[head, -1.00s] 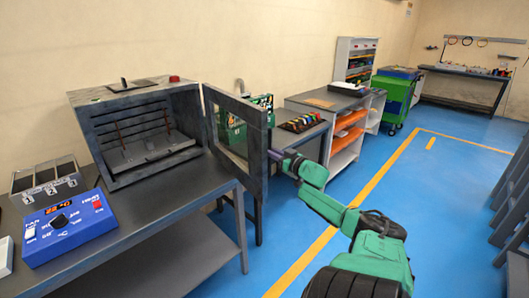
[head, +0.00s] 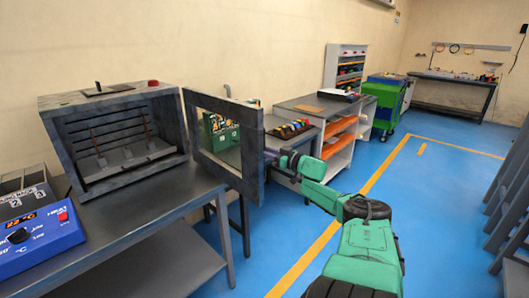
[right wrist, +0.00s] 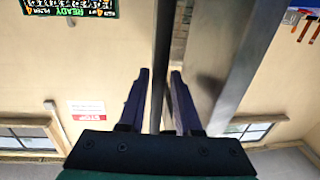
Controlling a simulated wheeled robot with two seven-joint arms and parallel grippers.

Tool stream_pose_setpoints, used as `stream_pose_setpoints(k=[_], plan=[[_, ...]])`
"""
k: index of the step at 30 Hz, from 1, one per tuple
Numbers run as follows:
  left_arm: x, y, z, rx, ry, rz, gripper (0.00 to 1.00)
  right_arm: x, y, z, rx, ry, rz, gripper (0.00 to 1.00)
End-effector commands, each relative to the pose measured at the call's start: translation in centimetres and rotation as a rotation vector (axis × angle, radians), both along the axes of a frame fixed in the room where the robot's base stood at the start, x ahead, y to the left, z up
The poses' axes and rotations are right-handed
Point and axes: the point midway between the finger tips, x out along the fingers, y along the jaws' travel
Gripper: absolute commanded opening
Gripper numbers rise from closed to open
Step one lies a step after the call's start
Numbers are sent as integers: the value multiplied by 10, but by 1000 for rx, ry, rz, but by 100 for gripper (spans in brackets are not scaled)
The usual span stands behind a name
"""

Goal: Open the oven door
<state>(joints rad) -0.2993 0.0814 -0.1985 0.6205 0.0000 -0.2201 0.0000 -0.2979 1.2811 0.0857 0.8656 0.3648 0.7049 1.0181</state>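The grey oven (head: 110,135) stands on the table at left, its cavity with racks exposed. Its door (head: 222,108), a dark frame around a window, is hinged at the oven's right side and stands swung wide open toward the right. My right gripper (head: 275,157) is at the door's outer edge, at the handle. In the right wrist view, its two purple fingers (right wrist: 160,75) straddle a thin grey upright bar, the door handle (right wrist: 162,40), with the tips close against both sides. My left gripper is not in view.
A blue control box (head: 40,232) sits on the grey table (head: 150,205) at front left. The blue floor (head: 440,220) is free at right, near dark racks.

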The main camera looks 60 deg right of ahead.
Motion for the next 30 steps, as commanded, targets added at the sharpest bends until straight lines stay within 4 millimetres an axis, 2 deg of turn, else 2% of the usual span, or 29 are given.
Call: stream_pose_setpoints(k=[8, 14, 17, 21, 27, 30], plan=[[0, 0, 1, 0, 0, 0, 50, -1, 0, 0, 1, 0, -1, 32], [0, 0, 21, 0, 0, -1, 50, -14, 2, 3, 6, 3, -1, 32], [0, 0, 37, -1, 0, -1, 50, -31, 3, 6, 3, 4, -3, 32], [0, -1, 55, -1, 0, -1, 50, -63, 6, 5, 4, 5, -5, 32], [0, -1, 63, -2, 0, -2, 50, -117, 14, 0, 2, 5, -4, 32], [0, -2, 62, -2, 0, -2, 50, -134, 17, -2, 1, 3, -1, 32]])
